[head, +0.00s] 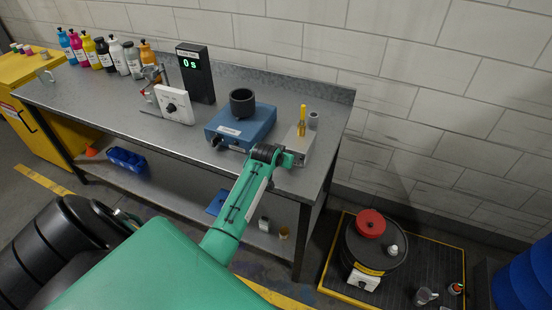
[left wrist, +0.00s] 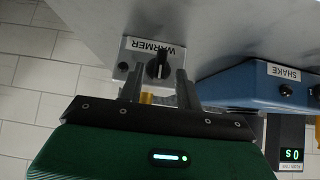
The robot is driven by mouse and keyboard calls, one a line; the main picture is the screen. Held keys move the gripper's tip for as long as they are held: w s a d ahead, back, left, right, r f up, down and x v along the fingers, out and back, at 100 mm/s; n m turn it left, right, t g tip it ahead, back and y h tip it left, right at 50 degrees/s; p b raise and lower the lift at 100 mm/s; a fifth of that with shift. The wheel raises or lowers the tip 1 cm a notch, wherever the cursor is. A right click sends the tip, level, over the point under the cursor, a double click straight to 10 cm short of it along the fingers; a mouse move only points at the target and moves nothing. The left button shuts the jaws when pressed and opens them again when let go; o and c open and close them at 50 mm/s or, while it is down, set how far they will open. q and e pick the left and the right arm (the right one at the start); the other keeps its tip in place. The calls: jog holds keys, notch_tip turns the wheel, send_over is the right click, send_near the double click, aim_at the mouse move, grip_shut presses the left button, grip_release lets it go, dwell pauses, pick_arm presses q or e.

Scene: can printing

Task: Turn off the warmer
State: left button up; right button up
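The warmer is a small grey box (head: 299,146) at the right end of the metal bench, with a yellow upright piece (head: 302,121) on top. In the left wrist view, its front panel (left wrist: 142,54) shows upside down, with the label WARMER and a black knob (left wrist: 158,65) with a pale pointer line. A small dark spot sits beside the knob. My left gripper (head: 285,158) is in front of this panel. In the left wrist view its fingers (left wrist: 158,86) are apart, one on each side of the knob; contact cannot be told. My right gripper is not in view.
A blue shaker (head: 240,128) with a black cup (head: 242,102) stands left of the warmer. Beyond it are a white dial box (head: 174,105) and a black timer (head: 195,74) reading 0 s. Several bottles (head: 103,54) line the back left. A black drum (head: 375,247) stands at lower right.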

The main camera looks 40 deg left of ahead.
pick_arm(q)
jog(key=b+v, duration=0.2)
jog(key=v, duration=1)
jog(key=shift+b, duration=0.3)
jog(key=s+d+f+m+g+h, duration=0.1)
jog(key=s+d+f+m+g, duration=0.15)
jog(key=s+d, duration=0.55)
jog(key=s+d+f+m+g, duration=0.1)
jog(key=s+d+f, duration=0.3)
jog(key=s, duration=0.9)
jog(key=s+d+f+m+g+h, duration=0.1)
jog(key=s+d+f+g, duration=0.1)
jog(key=s+d, duration=0.65)
notch_tip(320, 180, down, 31)
jog(key=s+a+b, duration=0.1)
jog(key=s, duration=0.1)
jog(key=s+a+f+g+b, duration=0.1)
jog(key=s+a+f, duration=0.1)
jog(key=s+f, duration=0.7)
jog(key=s+a+f+g, duration=0.1)
jog(key=s+a+f, duration=0.1)
jog(key=s+f, duration=0.8)
notch_tip(320, 180, down, 3)
jog(key=shift+f+m+b, duration=0.15)
jog(key=shift+m+b, duration=0.2)
jog(key=shift+s, duration=0.1)
